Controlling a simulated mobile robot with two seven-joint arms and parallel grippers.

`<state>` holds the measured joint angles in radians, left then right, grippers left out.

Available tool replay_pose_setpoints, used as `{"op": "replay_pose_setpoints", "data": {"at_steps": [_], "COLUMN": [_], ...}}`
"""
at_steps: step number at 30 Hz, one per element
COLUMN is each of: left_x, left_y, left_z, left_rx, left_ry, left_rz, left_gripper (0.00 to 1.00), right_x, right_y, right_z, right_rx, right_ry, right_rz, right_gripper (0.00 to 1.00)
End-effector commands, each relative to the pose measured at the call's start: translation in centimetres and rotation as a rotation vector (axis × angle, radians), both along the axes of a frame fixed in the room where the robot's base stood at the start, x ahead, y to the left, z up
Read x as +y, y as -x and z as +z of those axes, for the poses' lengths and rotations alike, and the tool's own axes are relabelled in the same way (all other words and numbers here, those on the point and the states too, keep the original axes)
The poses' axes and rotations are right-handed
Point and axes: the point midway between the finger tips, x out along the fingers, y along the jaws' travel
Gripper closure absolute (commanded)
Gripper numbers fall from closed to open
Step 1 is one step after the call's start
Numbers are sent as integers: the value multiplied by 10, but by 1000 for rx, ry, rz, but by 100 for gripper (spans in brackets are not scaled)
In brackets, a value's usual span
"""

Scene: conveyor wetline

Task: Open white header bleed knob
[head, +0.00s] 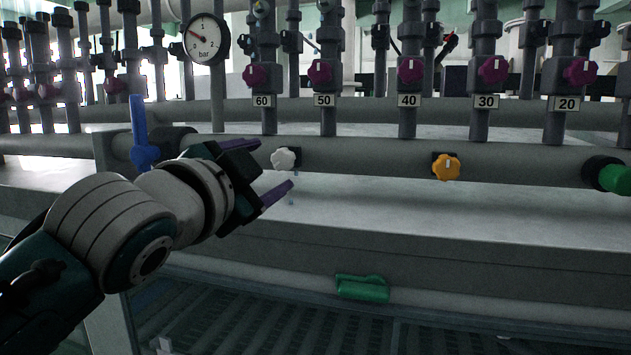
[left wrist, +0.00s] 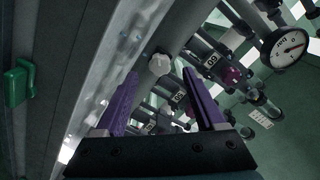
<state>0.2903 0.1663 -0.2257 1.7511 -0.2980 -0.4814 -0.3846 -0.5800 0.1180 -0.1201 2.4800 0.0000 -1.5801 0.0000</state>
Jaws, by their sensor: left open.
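The white header bleed knob (head: 286,158) sits on the front of the lower grey header pipe, left of centre in the head view. It also shows in the left wrist view (left wrist: 159,64), ahead of and between the purple fingers. My left gripper (head: 277,170) is open and empty, with its fingertips just in front of the knob and apart from it. In the left wrist view the open left gripper (left wrist: 163,98) has a finger on either side of the view to the knob. My right gripper is not in view.
An orange knob (head: 446,167) sits further right on the same pipe (head: 370,158). A blue lever (head: 140,135) stands near my left wrist. Purple knobs (head: 320,72) and a pressure gauge (head: 207,39) are above. A green handle (head: 362,288) is on the ledge front below.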

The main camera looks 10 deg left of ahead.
Motion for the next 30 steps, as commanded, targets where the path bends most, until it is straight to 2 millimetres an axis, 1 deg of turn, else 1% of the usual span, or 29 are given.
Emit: {"op": "replay_pose_setpoints", "data": {"at_steps": [1,3,6,10,15,25,26,28,29,30], "left_x": [-1,0,0,1,1,2,2,4,5,7], "left_y": [9,20,34,47,54,56,57,64,69,79], "left_z": [-3,-4,-2,-2,0,-2,-5,-21,-32,-50], "left_rx": [-1,-1,-2,-1,0,6,16,73,112,180], "left_ry": [0,-1,0,0,0,4,10,45,69,109], "left_rz": [-3,-2,-2,-2,-1,0,2,14,24,41], "left_gripper": [29,29,29,29,29,29,29,29,29,29], "right_x": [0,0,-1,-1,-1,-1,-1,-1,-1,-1], "right_y": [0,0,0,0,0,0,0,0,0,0], "right_z": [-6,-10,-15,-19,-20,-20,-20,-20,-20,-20], "right_rx": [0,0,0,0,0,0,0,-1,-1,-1], "right_ry": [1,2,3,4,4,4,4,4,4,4], "right_rz": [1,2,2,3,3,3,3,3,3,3], "right_gripper": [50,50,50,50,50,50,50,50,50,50]}}
